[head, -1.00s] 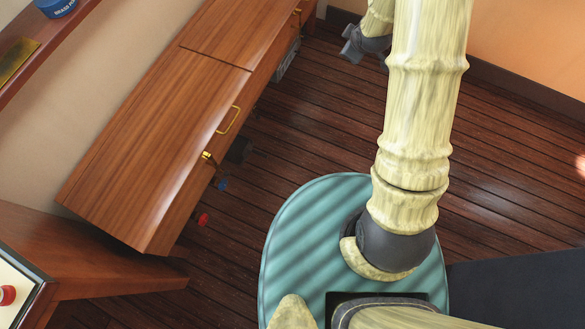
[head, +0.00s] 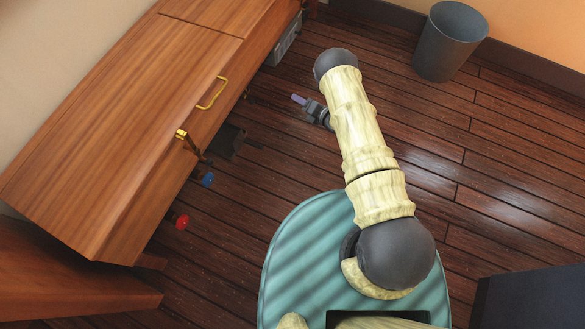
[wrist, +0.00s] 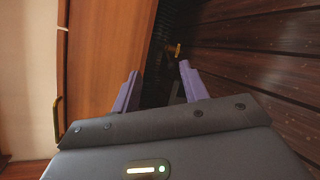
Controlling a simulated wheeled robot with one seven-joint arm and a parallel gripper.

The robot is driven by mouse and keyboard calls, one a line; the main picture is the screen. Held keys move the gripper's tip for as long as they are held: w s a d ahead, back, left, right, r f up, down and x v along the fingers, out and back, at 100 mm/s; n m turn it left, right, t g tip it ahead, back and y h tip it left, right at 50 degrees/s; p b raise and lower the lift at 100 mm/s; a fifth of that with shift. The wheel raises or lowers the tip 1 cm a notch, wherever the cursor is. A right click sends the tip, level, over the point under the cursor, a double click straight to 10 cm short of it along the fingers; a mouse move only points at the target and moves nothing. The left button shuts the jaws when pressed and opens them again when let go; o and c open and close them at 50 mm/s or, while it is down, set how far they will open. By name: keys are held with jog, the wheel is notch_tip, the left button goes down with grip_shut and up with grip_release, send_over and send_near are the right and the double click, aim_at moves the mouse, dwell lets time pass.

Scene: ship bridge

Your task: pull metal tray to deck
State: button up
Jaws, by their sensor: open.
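I cannot pick out the metal tray for certain. A dark, flat-edged piece (head: 229,142) sticks out at floor level from under the wooden cabinet in the head view, and a grey metal-looking box (head: 285,42) sits farther back under it. The deck is the dark plank floor (head: 400,150). My gripper (head: 298,99) is low over the planks beside the cabinet, between those two pieces and to their right. In the wrist view its purple fingers (wrist: 160,88) stand apart with nothing seen gripped; the space under the cabinet ahead is dark.
The wooden cabinet (head: 120,120) has a brass handle (head: 212,93) and a brass fitting (head: 182,135) jutting out. Red (head: 182,221) and blue (head: 207,179) knobs stick out below. A grey bin (head: 448,40) stands at the back wall.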

jog(key=s+a+f+n+g+y+b, duration=0.1)
jog(key=s+f+n+y+b, duration=0.1)
jog(key=f, duration=0.4)
jog(key=s+a+f+n+g+y+b, duration=0.1)
jog(key=s+f+n+y+b, duration=0.1)
jog(key=s+f, duration=0.5)
jog(key=s+a+f+n+g+y+b, duration=0.1)
jog(key=s+f+n+b, duration=0.3)
jog(key=f, duration=0.3)
jog(key=shift+s+f+n+y+b, duration=0.15)
jog(key=shift+s+n+y+b, duration=0.2)
jog(key=shift+b, duration=0.3)
jog(key=shift+s+y, duration=0.25)
jog(key=shift+s, duration=0.05)
jog(key=shift+a, duration=0.1)
jog(key=b, duration=0.9)
send_near(246, 141)
jog(key=x, duration=0.2)
jog(key=f+x, duration=0.1)
jog(key=x, duration=0.2)
jog(key=shift+w+a+f, duration=0.15)
jog(key=shift+w+a, duration=0.1)
jog(key=shift+w, duration=0.05)
jog(key=shift+w+a, duration=0.2)
jog(key=shift+a, duration=0.25)
